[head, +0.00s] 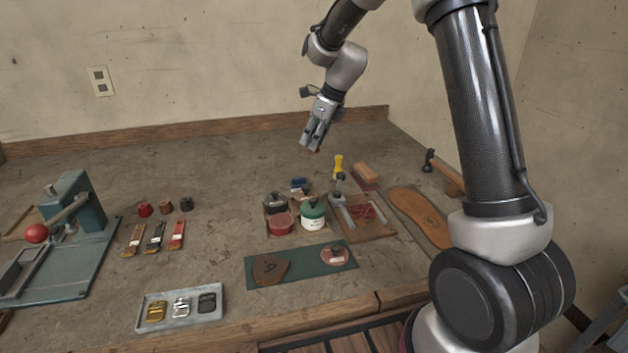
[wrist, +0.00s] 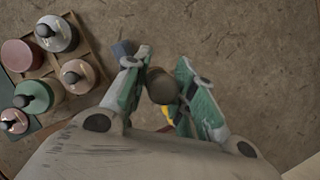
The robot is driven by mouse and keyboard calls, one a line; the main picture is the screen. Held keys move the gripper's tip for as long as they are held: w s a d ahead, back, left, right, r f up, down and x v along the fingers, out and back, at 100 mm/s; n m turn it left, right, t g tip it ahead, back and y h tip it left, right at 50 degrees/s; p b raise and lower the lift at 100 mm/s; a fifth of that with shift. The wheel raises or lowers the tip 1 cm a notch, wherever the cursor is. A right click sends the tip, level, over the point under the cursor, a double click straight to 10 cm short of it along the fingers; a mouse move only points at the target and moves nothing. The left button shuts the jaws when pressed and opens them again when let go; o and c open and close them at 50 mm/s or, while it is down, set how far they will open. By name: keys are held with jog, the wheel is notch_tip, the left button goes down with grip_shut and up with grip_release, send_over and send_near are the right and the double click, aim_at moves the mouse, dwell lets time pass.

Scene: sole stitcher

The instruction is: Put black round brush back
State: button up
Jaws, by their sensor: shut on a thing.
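My gripper (head: 313,140) is raised above the back of the workbench in the head view. In the wrist view, my gripper (wrist: 163,92) is shut on a dark brown round-ended piece, seen nearly end-on, which I take to be the black round brush (wrist: 161,86). In the head view the brush is too small and covered to make out. A wooden holder (head: 297,231) with several lidded pots stands at mid-bench, below and in front of my gripper. The holder (wrist: 90,50) is at the left of the wrist view.
A green mat (head: 300,270) lies in front.

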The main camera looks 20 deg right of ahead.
jog(key=shift+w+m, duration=0.1)
jog(key=shift+m, duration=0.3)
jog(key=shift+f, duration=0.2)
notch_tip(320, 180, down, 10)
jog(key=shift+r, duration=0.25)
jog(key=shift+f, duration=0.1)
jog(key=o, duration=0.9)
